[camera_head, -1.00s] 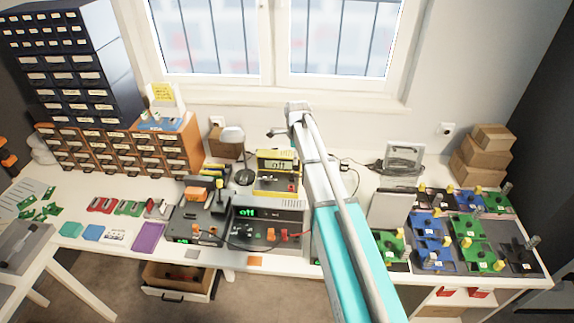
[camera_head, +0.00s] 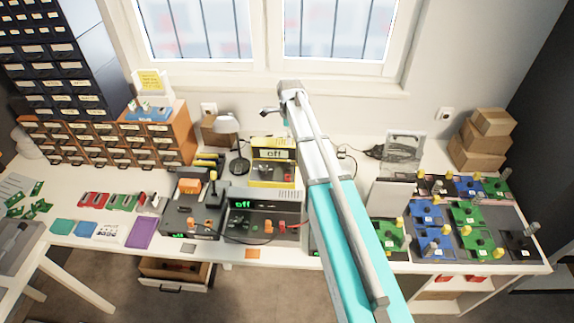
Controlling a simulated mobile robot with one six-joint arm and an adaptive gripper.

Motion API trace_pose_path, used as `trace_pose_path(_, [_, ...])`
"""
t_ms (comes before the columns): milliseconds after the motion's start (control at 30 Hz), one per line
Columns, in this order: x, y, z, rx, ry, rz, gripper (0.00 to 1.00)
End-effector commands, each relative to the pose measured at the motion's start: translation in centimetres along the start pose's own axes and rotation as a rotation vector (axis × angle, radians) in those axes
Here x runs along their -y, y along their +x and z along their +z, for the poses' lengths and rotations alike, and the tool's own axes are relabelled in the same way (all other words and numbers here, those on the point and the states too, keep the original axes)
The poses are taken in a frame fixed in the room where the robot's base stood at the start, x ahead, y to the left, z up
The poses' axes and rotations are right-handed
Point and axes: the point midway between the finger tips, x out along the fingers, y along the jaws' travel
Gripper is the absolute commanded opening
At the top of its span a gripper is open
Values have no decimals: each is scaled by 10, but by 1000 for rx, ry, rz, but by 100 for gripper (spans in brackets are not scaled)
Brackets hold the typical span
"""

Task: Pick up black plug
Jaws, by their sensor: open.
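My arm reaches over the middle of the bench toward the window. The small part of my gripper (camera_head: 269,112) that shows sticks out left of the arm's far end, high above the bench; it is open, and nothing shows in it. I cannot surely single out the black plug. A black cable with a dark end (camera_head: 375,152) lies at the back, right of my arm. A black lead (camera_head: 232,239) runs along the front of the instruments. My arm hides part of the bench.
A grey instrument (camera_head: 262,215) and a yellow meter (camera_head: 273,170) stand left of my arm. Blue and green modules (camera_head: 430,242) with upright posts fill the right side. A desk lamp (camera_head: 238,155), drawer cabinets (camera_head: 100,145) and cardboard boxes (camera_head: 485,140) stand farther back.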

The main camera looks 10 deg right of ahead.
Motion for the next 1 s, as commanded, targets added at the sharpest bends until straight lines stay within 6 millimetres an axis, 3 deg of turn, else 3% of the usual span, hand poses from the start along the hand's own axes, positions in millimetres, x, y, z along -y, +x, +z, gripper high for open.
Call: trace_pose_path(1000, [-1,75,2,0,-3,0,66])
